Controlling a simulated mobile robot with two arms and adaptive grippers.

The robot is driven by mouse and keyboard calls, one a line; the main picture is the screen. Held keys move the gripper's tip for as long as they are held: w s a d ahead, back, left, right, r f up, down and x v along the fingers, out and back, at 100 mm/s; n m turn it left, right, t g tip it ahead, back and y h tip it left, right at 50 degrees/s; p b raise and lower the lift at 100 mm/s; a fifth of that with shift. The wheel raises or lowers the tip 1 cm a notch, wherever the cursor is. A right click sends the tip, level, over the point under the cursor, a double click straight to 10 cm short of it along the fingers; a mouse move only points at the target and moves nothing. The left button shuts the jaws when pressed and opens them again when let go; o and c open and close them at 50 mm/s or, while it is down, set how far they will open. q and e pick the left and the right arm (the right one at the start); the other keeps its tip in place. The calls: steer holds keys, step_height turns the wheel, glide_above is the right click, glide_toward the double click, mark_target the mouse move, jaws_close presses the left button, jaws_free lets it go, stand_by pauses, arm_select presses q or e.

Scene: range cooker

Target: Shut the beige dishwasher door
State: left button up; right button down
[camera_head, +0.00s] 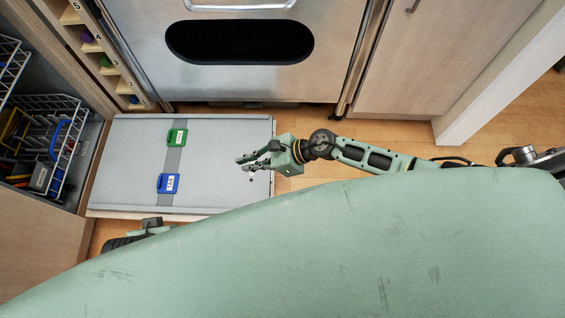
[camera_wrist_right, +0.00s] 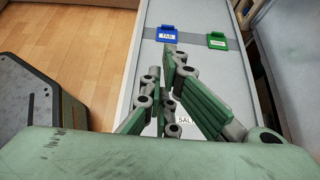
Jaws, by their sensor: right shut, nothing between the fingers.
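The dishwasher door (camera_head: 110,165) is lowered flat, its grey inner face up and a thin beige edge along the near side. It holds a green lid (camera_head: 177,137) and a blue lid (camera_head: 168,184) on a darker strip. My right gripper (camera_head: 241,164) is over the door's right end, shut and empty; I cannot tell whether it touches the door. In the right wrist view the shut fingers (camera_wrist_right: 168,68) show over the door's grey face (camera_wrist_right: 205,75), partly hiding a "SALT" label. The door's beige outer face is hidden.
The dishwasher's racks (camera_head: 50,130) with dishes stand inside the opening at the left. A steel range cooker (camera_head: 240,75) stands along the door's far side. Bare wooden floor (camera_head: 390,130) lies right of the door. A white wall end (camera_head: 490,75) stands farther right.

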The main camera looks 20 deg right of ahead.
arm_select(q)
steer(key=shift+f, duration=0.3)
arm_select(e)
steer(key=d+f+v, duration=0.1)
steer(key=f+v, duration=0.1)
steer(key=v, duration=0.7)
steer(key=shift+s+d+r, duration=0.2)
steer(key=shift+s+d, duration=0.1)
steer(key=shift+s, duration=0.05)
